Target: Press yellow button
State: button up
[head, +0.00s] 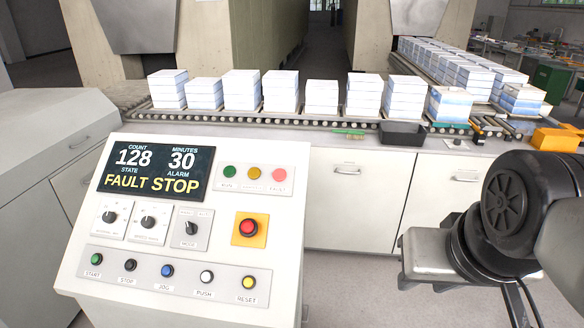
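The yellow button (249,283) is at the right end of the bottom row on the sloped control panel (75,255), labelled RESET. Nothing covers it. My gripper (412,258), seen as a pale grey block at the end of my arm, is to the right of the panel and apart from it. I cannot make out separate fingers, so its opening does not show. I see nothing held in it.
Left of the yellow button are green, black, blue and white buttons. Above it is a red button (249,227) on a yellow plate. The display (156,172) reads FAULT STOP. Behind, a roller conveyor (290,119) carries several white stacks. Space between panel and arm is free.

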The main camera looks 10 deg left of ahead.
aim_at(247, 282)
jog(key=k+j, duration=0.25)
jog(key=j, duration=0.15)
jog(key=k+j, duration=0.25)
jog(key=j, duration=0.2)
jog(key=k+j, duration=0.25)
jog(key=j, duration=0.15)
jog(key=k+j, duration=0.25)
jog(key=j, duration=0.15)
